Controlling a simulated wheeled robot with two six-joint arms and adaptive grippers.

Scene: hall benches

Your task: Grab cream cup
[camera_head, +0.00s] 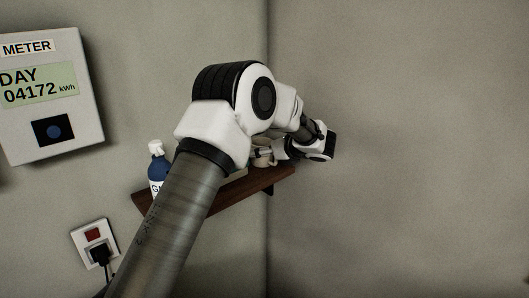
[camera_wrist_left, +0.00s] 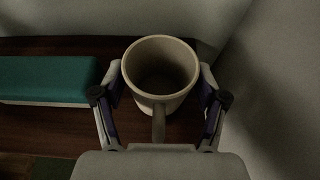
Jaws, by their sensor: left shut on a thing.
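The cream cup (camera_wrist_left: 160,72) is upright and empty-looking between the two fingers of my left gripper (camera_wrist_left: 160,84) in the left wrist view. The fingers press on its left and right sides, and its handle points toward the wrist. In the head view my left gripper (camera_head: 268,153) is at the right end of a brown shelf (camera_head: 228,198). Only a small part of the cup (camera_head: 262,161) shows there, behind my arm. I cannot tell whether the cup touches the shelf. My right gripper is out of view.
A teal block (camera_wrist_left: 45,79) lies on the shelf left of the cup. A blue and white bottle (camera_head: 156,168) stands at the shelf's left end. Walls meet in a corner close by the shelf's right end. A meter (camera_head: 85,110) and a socket with a plug (camera_head: 93,241) are on the wall.

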